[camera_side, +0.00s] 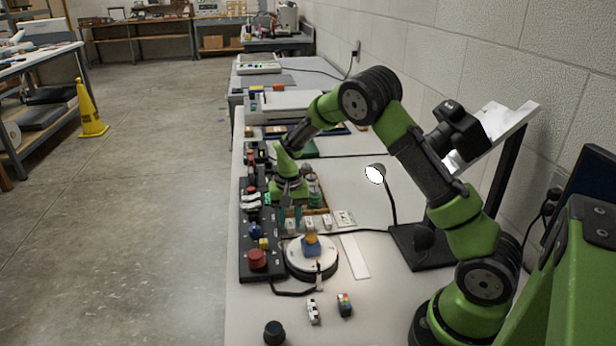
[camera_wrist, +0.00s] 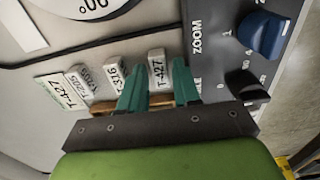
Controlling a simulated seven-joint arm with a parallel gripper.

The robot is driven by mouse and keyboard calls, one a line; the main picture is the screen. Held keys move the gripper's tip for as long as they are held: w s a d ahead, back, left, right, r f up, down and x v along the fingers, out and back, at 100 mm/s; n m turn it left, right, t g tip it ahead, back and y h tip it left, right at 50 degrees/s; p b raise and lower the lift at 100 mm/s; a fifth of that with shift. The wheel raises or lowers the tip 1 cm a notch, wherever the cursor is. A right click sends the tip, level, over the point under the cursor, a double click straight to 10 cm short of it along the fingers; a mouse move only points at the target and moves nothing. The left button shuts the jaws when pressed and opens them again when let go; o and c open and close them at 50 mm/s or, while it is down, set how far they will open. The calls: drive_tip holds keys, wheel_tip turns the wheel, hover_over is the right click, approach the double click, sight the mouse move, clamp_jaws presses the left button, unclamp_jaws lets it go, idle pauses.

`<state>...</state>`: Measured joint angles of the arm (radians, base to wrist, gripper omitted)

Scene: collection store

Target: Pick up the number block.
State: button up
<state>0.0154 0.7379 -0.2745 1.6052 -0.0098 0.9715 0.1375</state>
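In the wrist view, a white number block (camera_wrist: 157,70) reading T-427 stands between the two teal fingers of my gripper (camera_wrist: 158,82). The fingers are apart, one on each side of it, and slim gaps seem to show. Whether either finger touches it is unclear. Another block (camera_wrist: 114,78), reading T-316, and a block (camera_wrist: 80,78) that seems to read T-205 stand to its left. A card (camera_wrist: 56,92) reading T-427 lies farther left. In the side view, my gripper (camera_side: 290,212) points down at the row of blocks, beside the card (camera_side: 344,218).
A black control panel (camera_side: 252,238) with knobs runs along the left; its blue knob (camera_wrist: 262,35) is close to my gripper in the wrist view. A round white turntable (camera_side: 326,262) stands in front, bearing a blue and yellow object. A lamp (camera_side: 376,174) stands to the right.

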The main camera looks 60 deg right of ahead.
drive_tip(key=shift+f, duration=0.2)
clamp_jaws()
drive_tip(key=shift+r, duration=0.1)
